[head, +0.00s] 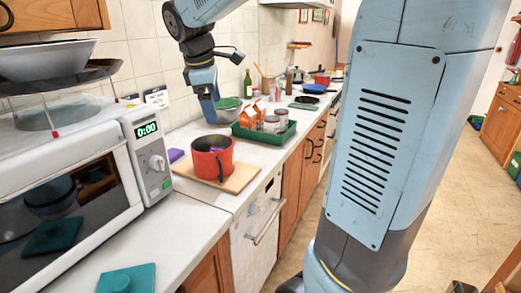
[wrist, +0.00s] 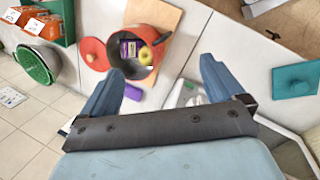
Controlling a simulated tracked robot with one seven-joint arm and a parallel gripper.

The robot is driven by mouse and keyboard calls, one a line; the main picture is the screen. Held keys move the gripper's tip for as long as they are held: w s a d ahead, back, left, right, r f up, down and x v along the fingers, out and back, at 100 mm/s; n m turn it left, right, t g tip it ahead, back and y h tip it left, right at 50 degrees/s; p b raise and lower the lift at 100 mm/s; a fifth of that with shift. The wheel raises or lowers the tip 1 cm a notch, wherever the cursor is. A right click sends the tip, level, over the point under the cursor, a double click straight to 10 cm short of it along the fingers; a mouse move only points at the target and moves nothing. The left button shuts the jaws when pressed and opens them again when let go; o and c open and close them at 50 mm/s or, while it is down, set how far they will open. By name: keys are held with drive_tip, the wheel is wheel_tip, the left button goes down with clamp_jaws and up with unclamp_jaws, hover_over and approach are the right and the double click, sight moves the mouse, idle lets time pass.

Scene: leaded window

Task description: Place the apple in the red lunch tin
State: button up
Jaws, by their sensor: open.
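A red round pot-like tin (head: 212,158) stands open on a wooden board on the counter; it also shows in the wrist view (wrist: 117,35). A purple item shows inside it. A small yellowish round thing, which looks like the apple (wrist: 146,56), appears in or over the tin's opening; I cannot tell its height. A red disc, perhaps a lid (wrist: 93,54), lies beside the tin. My gripper (wrist: 158,78) is open, with nothing between its fingers. It also shows in the head view (head: 210,112), pointing down above and behind the tin.
A microwave (head: 75,170) is at left. A purple block (head: 175,155) and a teal square item (head: 127,279) lie on the counter. The front counter is mostly clear.

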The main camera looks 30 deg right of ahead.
drive_tip(key=s+d+f+m+t+y, duration=0.1)
drive_tip(key=s+f+m, duration=0.1)
drive_tip(key=s+m, duration=0.4)
drive_tip(key=s+d+f+m+t+y, duration=0.1)
drive_tip(key=s+m, duration=0.6)
drive_tip(key=s, duration=0.8)
wheel_tip(320, 180, down, 2)
drive_tip(key=shift+d+t+y, duration=0.3)
drive_tip(key=shift+d+t, duration=0.3)
drive_tip(key=shift+d, duration=0.2)
